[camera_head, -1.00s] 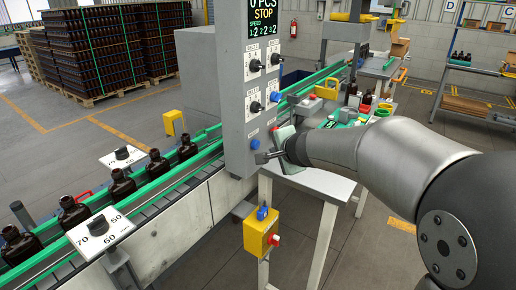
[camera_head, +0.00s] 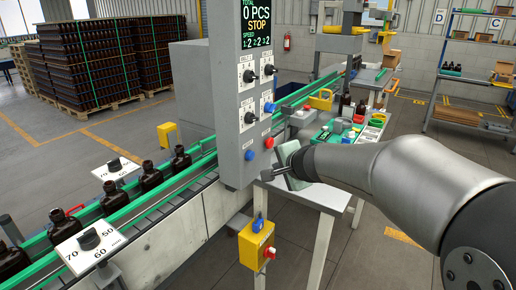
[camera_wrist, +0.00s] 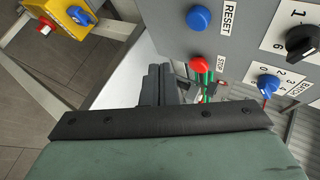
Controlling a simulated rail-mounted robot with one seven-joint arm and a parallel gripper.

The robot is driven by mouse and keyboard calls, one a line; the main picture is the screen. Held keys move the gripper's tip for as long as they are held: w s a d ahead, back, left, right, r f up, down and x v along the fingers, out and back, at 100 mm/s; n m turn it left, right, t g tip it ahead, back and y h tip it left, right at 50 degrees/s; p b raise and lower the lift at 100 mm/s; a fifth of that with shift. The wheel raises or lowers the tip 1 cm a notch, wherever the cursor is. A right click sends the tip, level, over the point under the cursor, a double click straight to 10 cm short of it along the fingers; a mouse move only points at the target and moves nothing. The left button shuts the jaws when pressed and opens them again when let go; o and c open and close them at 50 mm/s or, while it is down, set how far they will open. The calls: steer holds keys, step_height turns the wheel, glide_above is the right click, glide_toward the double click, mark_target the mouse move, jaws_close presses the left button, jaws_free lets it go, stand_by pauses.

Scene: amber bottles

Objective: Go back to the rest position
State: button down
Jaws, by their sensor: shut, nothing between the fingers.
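My gripper (camera_head: 268,176) is shut and empty, in front of the lower right part of the grey control panel (camera_head: 225,120) in the head view. Its narrow fingers (camera_wrist: 157,84) show closed together in the wrist view, apart from the buttons. The blue RESET button (camera_wrist: 198,18) and red STOP button (camera_wrist: 200,65) are in plain view on the panel. The panel's display (camera_head: 257,25) reads 0 PCS and STOP. My arm reaches in from the right.
A conveyor with green rails (camera_head: 140,205) carries several amber bottles (camera_head: 150,177) at the left. A white table (camera_head: 315,196) stands below my gripper. A yellow box (camera_head: 256,243) with a red button hangs low in front. Open floor lies at the right.

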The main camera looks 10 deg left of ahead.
steer(key=s+d+f+n+g+h, duration=0.1)
steer(key=s+d+f+n+g, duration=0.2)
steer(key=s, duration=0.8)
steer(key=s+d+f+n+g+h, duration=0.2)
steer(key=s+d+f, duration=0.4)
steer(key=s, duration=0.5)
steer(key=s+d+f+n+g+h, duration=0.2)
steer(key=s+d+f+n+g, duration=0.2)
steer(key=s, duration=0.6)
steer(key=shift+s+d+f+n+g, duration=0.3)
steer(key=shift+s+d+f+n, duration=0.15)
steer(key=shift+d+n, duration=0.65)
steer(key=shift+a, duration=0.1)
